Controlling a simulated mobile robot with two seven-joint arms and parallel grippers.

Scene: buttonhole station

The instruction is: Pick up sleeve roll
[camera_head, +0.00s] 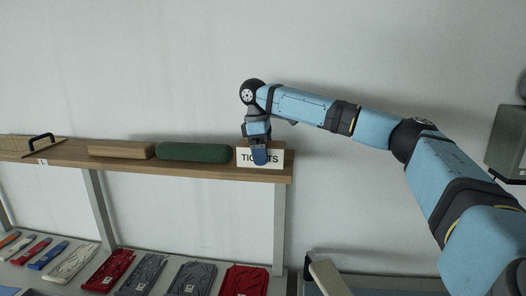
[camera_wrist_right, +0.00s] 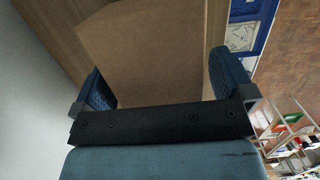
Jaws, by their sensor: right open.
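The sleeve roll looks to be the long dark green rounded pad (camera_head: 194,152) lying on the wooden shelf in the head view. My right gripper (camera_head: 260,156) points down at the shelf's right end, to the right of the green pad, in front of a box labelled TICKETS (camera_head: 243,160). In the right wrist view the gripper (camera_wrist_right: 164,82) is open, with a plain brown surface (camera_wrist_right: 150,45) showing between its fingers. I cannot tell whether the fingers touch it. The green pad does not show in the wrist view. My left gripper is not in view.
A wooden block (camera_head: 121,150) lies left of the green pad on the shelf (camera_head: 215,172). A board with a black handle (camera_head: 41,139) is farther left. The wall behind is bare.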

